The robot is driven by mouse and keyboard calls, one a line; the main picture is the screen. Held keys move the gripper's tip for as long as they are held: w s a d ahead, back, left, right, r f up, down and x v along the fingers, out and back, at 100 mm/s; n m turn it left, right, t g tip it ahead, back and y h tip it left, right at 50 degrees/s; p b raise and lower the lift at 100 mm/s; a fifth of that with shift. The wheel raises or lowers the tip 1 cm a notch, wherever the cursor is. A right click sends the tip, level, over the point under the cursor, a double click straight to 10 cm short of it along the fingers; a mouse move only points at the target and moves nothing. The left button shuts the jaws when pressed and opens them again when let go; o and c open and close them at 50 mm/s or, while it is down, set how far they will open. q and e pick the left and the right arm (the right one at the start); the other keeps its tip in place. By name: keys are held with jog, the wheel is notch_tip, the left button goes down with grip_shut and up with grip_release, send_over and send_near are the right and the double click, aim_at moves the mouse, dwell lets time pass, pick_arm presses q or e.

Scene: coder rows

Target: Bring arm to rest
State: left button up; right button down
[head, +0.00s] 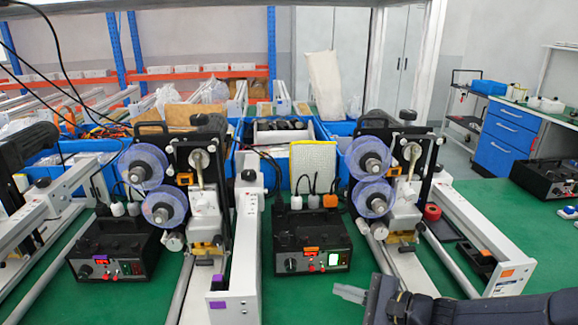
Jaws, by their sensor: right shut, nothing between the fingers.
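My right gripper (350,293) reaches in from the bottom right edge, with pale fingertips and a dark wrist behind them. It is shut and empty, over the green tabletop (310,305), in front of the middle black control box (312,243). It looks apart from the box and the machines. The rest of my right arm is cut off by the frame. My left gripper is not in view.
Two coder machines with clear blue reels stand at left (188,170) and right (400,165). White rails (235,250) run toward me beside them. Another control box (115,250) is at left. Blue bins (275,135) line the back.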

jog(key=s+a+r+n+g+p, duration=0.1)
jog(key=s+a+r+n+g, duration=0.15)
jog(key=s+r+n, duration=0.45)
jog(key=s+d+n+g+h+p, duration=0.1)
jog(key=s+d+n+h+p, duration=0.2)
jog(key=s, duration=1.4)
jog(key=d+n+h, duration=0.4)
jog(key=d+h, duration=0.1)
jog(key=shift+r+h, duration=0.3)
jog(key=shift+w+d, duration=0.1)
